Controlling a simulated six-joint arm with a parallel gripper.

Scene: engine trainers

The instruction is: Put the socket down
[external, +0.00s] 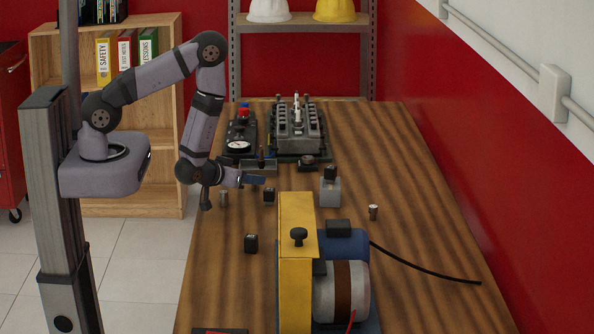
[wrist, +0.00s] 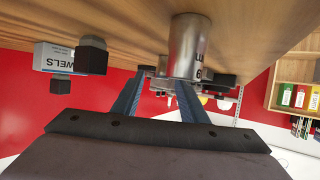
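A silver socket (external: 224,198) stands on the wooden table near its left edge, under and beside the end of my arm. In the upside-down wrist view a large silver cylinder (wrist: 188,48) with dark lettering stands on the table, close to the camera; it looks like this socket.
A dark cube (external: 269,195) is just beyond my fingers, and another (external: 251,243) is nearer. A grey box (external: 330,190) and a second silver cylinder (external: 373,212) stand further right. The engine block (external: 297,130) is behind; a yellow-panelled machine (external: 296,250) fills the front. The right side is mostly clear.

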